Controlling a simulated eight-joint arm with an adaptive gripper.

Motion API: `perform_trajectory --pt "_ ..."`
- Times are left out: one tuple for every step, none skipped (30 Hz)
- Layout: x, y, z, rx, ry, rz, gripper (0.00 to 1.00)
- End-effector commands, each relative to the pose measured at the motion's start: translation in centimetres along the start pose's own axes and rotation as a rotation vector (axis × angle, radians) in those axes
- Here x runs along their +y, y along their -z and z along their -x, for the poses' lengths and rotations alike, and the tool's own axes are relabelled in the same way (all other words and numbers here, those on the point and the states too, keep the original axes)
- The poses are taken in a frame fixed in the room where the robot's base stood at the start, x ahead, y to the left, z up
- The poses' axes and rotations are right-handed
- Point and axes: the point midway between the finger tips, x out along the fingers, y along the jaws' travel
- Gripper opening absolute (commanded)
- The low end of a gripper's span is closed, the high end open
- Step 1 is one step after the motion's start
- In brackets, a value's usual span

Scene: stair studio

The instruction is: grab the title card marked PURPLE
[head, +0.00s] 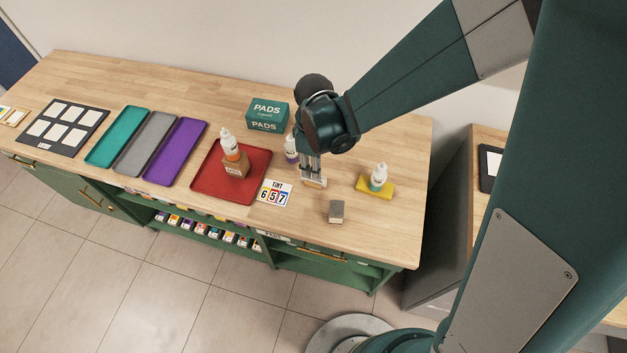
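I cannot make out any card that reads PURPLE in the head view. A purple tray (178,152) lies on the wooden bench, right of a grey tray (147,143) and a teal tray (118,136). A white card (275,193) reading TINT 6 5 7 lies at the bench's front edge. My gripper (313,180) points down low over the bench, right of the red tray (203,180). A small pale thing shows at its fingertips; I cannot tell whether the fingers are shut on it.
A bottle (229,145) and brown block stand on the red tray. A green PADS box (268,115) stands behind. A bottle on a yellow pad (374,188) and a small grey block (336,211) are at right. A dark board (63,127) with white rectangles lies left.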

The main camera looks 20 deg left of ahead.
Motion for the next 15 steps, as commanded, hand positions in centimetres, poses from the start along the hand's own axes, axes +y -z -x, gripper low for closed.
perform_trajectory --pt "0.0 0.0 -0.1 0.000 0.000 0.000 0.21" --pt "0.0 0.0 -0.2 0.000 0.000 0.000 0.21" --pt "0.0 0.0 -0.3 0.000 0.000 0.000 0.21" --pt "0.1 0.0 -0.4 0.000 0.000 0.000 0.21" --pt "0.1 0.0 -0.6 0.000 0.000 0.000 0.21" --pt "0.1 0.0 -0.8 0.000 0.000 0.000 0.21" --pt "0.1 0.1 -1.0 0.000 0.000 0.000 0.21" --pt "0.1 0.1 -1.2 0.000 0.000 0.000 0.21" --pt "0.2 0.1 -1.5 0.000 0.000 0.000 0.21" --pt "0.2 0.2 -1.8 0.000 0.000 0.000 0.21" --pt "0.3 0.2 -2.0 0.000 0.000 0.000 0.21" --pt "0.3 0.2 -2.4 0.000 0.000 0.000 0.21" --pt "0.3 0.2 -2.7 0.000 0.000 0.000 0.21" --pt "0.4 0.2 -2.9 0.000 0.000 0.000 0.21" --pt "0.4 0.2 -3.3 0.000 0.000 0.000 0.21"
